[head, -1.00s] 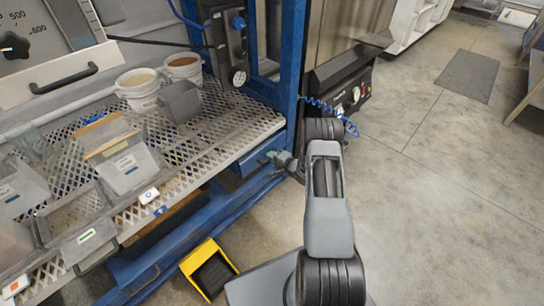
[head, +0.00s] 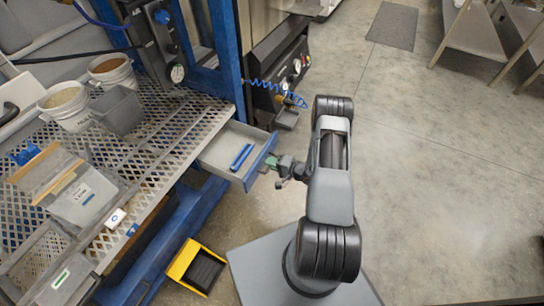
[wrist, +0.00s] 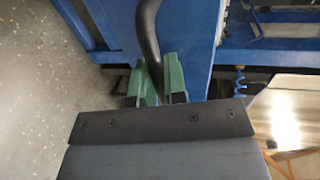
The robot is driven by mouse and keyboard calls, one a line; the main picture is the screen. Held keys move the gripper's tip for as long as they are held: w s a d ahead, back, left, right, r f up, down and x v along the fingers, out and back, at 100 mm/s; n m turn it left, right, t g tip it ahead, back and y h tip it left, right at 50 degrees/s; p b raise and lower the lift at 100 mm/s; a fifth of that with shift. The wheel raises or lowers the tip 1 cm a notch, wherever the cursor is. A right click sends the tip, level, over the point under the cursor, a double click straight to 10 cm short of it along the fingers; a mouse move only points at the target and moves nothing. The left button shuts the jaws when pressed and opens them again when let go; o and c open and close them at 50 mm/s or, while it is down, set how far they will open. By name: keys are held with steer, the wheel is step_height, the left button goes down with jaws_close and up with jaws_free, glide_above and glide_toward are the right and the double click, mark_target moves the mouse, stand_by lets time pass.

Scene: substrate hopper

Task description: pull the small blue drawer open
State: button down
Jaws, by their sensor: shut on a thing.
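The small blue drawer (head: 232,150) stands open under the right end of the perforated shelf, with its grey inside showing. A blue bar-shaped object (head: 241,157) lies in it. My gripper (head: 270,165) is at the drawer's blue front, at the outer side. In the wrist view, the green fingertips of my gripper (wrist: 155,85) are shut around a dark curved handle (wrist: 147,40), in front of the blue drawer front (wrist: 190,50).
The perforated shelf (head: 168,150) holds two white buckets (head: 66,108), a grey bin (head: 118,110) and clear containers. A yellow-edged pedal (head: 197,268) sits on the floor below. Open concrete floor (head: 430,200) lies to the right.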

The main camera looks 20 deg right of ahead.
steer(key=shift+s+d, duration=0.25)
steer(key=shift+s, duration=0.15)
steer(key=c, duration=1.2)
jaws_free()
steer(key=shift+d, duration=0.1)
steer(key=shift+p+v, duration=1.55)
steer(key=shift+v, duration=5.25)
steer(key=shift+w+d, duration=0.1)
